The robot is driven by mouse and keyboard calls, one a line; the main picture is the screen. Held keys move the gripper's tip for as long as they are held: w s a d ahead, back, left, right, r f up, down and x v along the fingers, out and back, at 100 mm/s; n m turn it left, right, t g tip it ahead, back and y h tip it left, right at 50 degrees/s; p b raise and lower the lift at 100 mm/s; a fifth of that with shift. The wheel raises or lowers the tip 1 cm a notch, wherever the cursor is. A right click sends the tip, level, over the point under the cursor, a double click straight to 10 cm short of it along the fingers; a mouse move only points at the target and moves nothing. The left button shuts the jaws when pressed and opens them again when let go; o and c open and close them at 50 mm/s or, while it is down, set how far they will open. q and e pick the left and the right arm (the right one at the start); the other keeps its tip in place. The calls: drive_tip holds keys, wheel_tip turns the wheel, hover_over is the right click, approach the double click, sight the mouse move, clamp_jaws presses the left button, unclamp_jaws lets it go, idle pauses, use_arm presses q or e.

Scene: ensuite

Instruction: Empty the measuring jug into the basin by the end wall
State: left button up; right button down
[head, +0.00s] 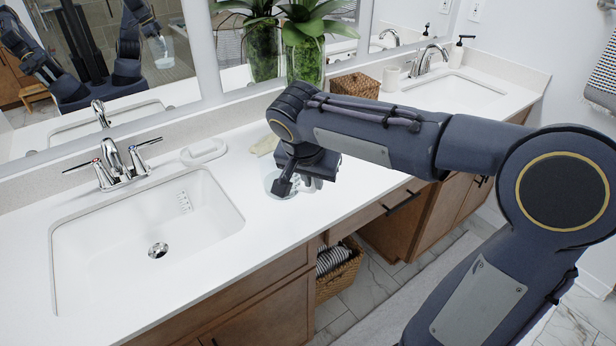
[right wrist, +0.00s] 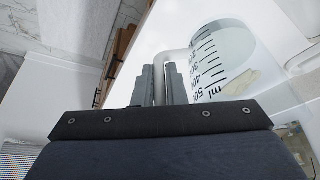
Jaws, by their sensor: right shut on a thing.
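The clear measuring jug (right wrist: 222,62) with dark ml markings fills the upper right of the right wrist view. My right gripper (right wrist: 163,85) is shut on its handle. In the head view the gripper (head: 294,184) is over the counter, right of the near basin, with the jug (head: 272,184) partly hidden behind it. I cannot tell whether the jug touches the counter or what it contains. The basin by the end wall (head: 461,92) is at the far right end of the counter, partly hidden by my right arm. My left gripper is not directly in view.
The near basin (head: 110,250) and its faucet (head: 118,165) are at left. A white soap dish (head: 203,151) lies beside it. A plant in a glass vase (head: 304,50), a wicker box (head: 355,86), a cup (head: 389,78) and a soap bottle (head: 456,55) line the back.

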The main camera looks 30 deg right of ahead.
use_arm(q)
drive_tip(key=shift+f+b, duration=0.3)
drive_tip(key=shift+f, duration=0.1)
use_arm(e)
drive_tip(key=shift+s+a+r, duration=0.2)
drive_tip(key=shift+s+r, duration=0.15)
drive_tip(key=shift+s, duration=0.4)
drive_tip(key=shift+s+a+r, duration=0.15)
drive_tip(key=shift+s+r, duration=0.15)
drive_tip(key=shift+s, duration=0.4)
drive_tip(key=shift+s+a+r, duration=0.2)
drive_tip(key=shift+s+r, duration=0.15)
drive_tip(key=shift+s, duration=0.4)
